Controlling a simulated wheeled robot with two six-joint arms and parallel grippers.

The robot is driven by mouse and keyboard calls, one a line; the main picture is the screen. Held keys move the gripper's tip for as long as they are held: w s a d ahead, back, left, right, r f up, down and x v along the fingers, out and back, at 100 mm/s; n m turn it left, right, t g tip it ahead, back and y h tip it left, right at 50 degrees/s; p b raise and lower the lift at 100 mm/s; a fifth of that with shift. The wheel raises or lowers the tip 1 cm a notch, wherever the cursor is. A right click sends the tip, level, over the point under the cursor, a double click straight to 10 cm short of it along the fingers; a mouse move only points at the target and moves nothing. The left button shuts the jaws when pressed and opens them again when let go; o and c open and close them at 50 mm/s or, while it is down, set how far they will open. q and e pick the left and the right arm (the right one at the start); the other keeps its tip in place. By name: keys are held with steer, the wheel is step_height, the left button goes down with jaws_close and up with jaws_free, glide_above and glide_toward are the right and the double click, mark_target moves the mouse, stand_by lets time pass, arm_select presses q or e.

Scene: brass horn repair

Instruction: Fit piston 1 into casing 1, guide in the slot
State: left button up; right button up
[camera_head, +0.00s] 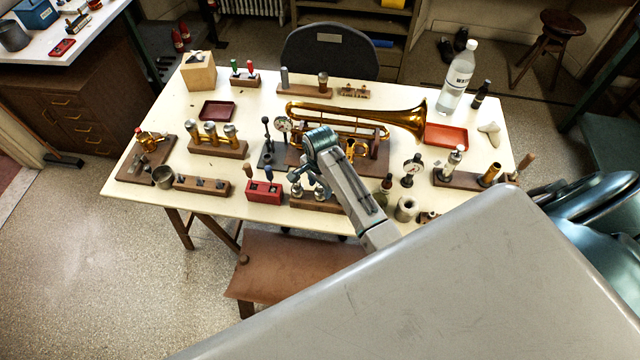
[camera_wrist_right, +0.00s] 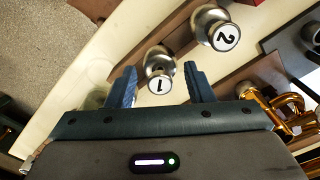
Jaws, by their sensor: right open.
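Piston 1 (camera_wrist_right: 159,82) shows in the right wrist view as a silver piece with a white cap marked 1. It lies between the two blue fingers of my right gripper (camera_wrist_right: 160,90), which are spread apart with a gap on each side. Piston 2 (camera_wrist_right: 221,36), marked 2, is up and to the right. In the head view my right gripper (camera_head: 307,183) hangs over a wooden block (camera_head: 325,205) near the table's front edge. The brass horn (camera_head: 405,118) lies on its stand behind it. I cannot make out casing 1 or its slot. My left gripper is out of view.
A rack of metal pieces (camera_head: 217,148) is at left. A water bottle (camera_head: 457,78) stands at back right. Bare tabletop shows at front left.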

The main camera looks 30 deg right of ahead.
jaws_close()
steer(key=shift+r, duration=5)
steer(key=shift+a, duration=0.15)
